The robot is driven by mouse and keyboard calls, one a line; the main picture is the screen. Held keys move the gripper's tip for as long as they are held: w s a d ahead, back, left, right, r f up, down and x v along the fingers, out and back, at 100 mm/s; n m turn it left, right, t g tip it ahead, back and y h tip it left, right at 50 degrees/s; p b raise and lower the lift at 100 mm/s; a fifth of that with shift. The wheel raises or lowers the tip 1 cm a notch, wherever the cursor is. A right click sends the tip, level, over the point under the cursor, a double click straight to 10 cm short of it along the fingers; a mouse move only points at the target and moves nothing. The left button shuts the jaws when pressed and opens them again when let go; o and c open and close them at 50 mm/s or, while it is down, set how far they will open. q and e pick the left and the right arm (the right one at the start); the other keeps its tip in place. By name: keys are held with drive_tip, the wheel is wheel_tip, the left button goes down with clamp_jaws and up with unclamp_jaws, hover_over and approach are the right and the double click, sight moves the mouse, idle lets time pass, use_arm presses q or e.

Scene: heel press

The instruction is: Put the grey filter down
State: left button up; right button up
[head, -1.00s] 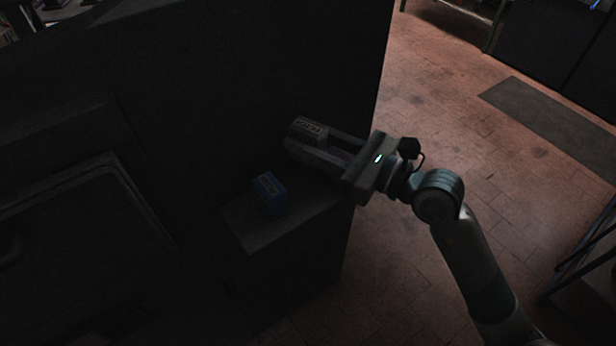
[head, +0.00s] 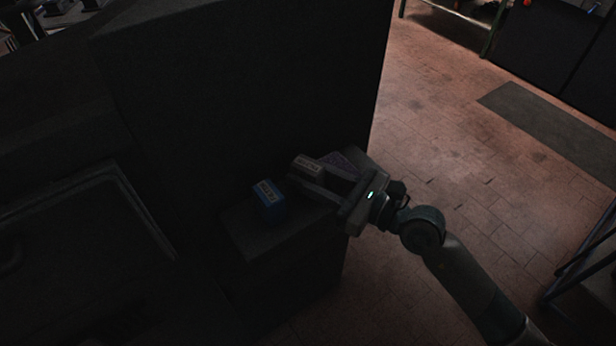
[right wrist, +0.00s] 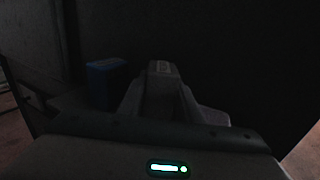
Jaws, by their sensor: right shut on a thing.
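The grey filter (head: 307,167) is a small box with a dark label on its top. My right gripper (head: 310,176) is shut on it, coming in from the right, over or at the dark ledge (head: 262,240); I cannot tell whether the filter touches the ledge. In the right wrist view the grey filter (right wrist: 162,69) sits between the fingertips. A blue box (head: 269,204) with a pale label stands on the ledge, just left of the filter. The blue box (right wrist: 104,84) also shows dimly at the left in the right wrist view. My left gripper is not in view.
A tall dark cabinet wall (head: 250,90) rises behind the ledge. A purplish thing (head: 342,163) lies beside the gripper's far finger, partly hidden. A dark framed panel (head: 80,230) is at the left. Open tiled floor (head: 450,140) lies to the right, with a grey mat (head: 550,125).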

drive_tip(key=shift+f, duration=0.65)
drive_tip(key=shift+f, duration=0.15)
drive_tip(key=o, duration=1)
drive_tip(key=shift+o, duration=0.2)
